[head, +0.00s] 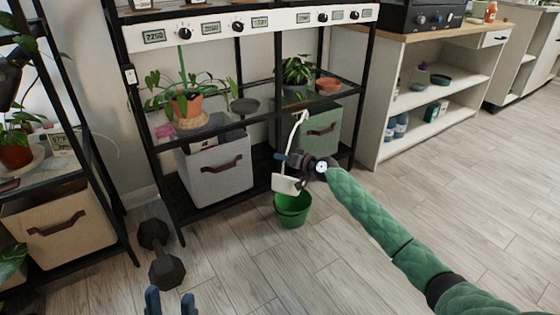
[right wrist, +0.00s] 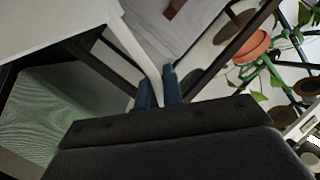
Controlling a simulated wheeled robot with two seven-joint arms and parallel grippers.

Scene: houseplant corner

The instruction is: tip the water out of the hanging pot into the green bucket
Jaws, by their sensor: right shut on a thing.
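My right gripper (head: 293,160) is shut on the white hanger (head: 298,128) of the hanging pot. The white pot (head: 287,184) hangs just below the gripper, over the back rim of the green bucket (head: 293,209), looking slightly tilted. No water or stream shows. The bucket stands on the floor before the shelf. In the right wrist view the fingers (right wrist: 159,88) pinch the white hanger (right wrist: 150,70); a large pale surface at upper left appears to be the pot (right wrist: 50,28). My left gripper (head: 169,302) is open and empty at the bottom edge.
A black shelf holds a grey box (head: 216,176), a green box (head: 322,135) and potted plants (head: 187,100) close behind the bucket. A dumbbell (head: 165,271) lies on the floor to the left. The wooden floor (head: 270,270) in front is clear.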

